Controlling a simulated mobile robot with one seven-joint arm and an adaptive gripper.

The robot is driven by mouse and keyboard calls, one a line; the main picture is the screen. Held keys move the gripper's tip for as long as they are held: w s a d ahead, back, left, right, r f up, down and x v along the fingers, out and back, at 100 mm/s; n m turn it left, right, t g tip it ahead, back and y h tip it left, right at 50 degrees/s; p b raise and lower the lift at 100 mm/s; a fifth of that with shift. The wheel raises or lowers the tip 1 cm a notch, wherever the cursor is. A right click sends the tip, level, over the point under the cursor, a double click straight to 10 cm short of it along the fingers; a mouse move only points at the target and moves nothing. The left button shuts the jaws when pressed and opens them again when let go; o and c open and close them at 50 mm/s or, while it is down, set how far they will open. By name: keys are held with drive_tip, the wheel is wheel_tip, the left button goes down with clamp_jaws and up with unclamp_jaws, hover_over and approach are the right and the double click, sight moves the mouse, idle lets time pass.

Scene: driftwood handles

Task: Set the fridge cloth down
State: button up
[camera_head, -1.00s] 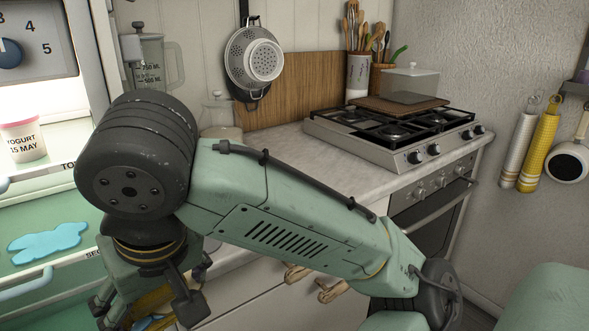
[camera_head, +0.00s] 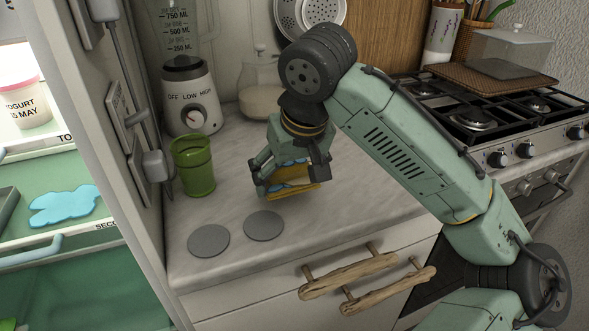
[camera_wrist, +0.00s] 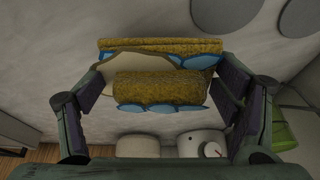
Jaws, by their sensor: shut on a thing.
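The fridge cloth (camera_head: 297,188) is a folded yellow cloth with blue patches. It sits between the fingers of my gripper (camera_head: 291,178), low over the pale countertop (camera_head: 370,205). In the wrist view the folded yellow cloth (camera_wrist: 160,88) spans the space between my two fingers. My gripper is shut on it. I cannot tell whether the cloth touches the counter. The open fridge at the left has a light blue spill (camera_head: 63,206) on its second shelf.
Two grey discs (camera_head: 208,240) (camera_head: 264,225) lie near the counter's front edge. A green cup (camera_head: 194,165), a blender (camera_head: 188,95) and a glass jar (camera_head: 258,90) stand left and behind. The stove (camera_head: 480,115) is right. Bare counter lies right of the discs.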

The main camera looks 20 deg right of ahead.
sight(291, 164)
drive_tip(key=w, duration=0.1)
drive_tip(key=w+d, duration=0.1)
drive_tip(key=w, duration=0.1)
drive_tip(key=shift+w+d+f+p, duration=0.15)
drive_tip(key=shift+w+d+p, duration=0.05)
drive_tip(key=shift+p, duration=0.1)
drive_tip(key=shift+f+p, duration=0.4)
drive_tip(key=shift+f, duration=1.4)
drive_tip(key=shift+f, duration=0.1)
drive_tip(key=shift+f, duration=0.15)
drive_tip(key=o, duration=1.5)
drive_tip(key=shift+c, duration=0.2)
drive_tip(key=shift+r, duration=0.35)
drive_tip(key=b+v, duration=0.1)
drive_tip(key=v, duration=1.1)
drive_tip(key=shift+w+b, duration=0.1)
drive_tip(key=shift+b, duration=0.3)
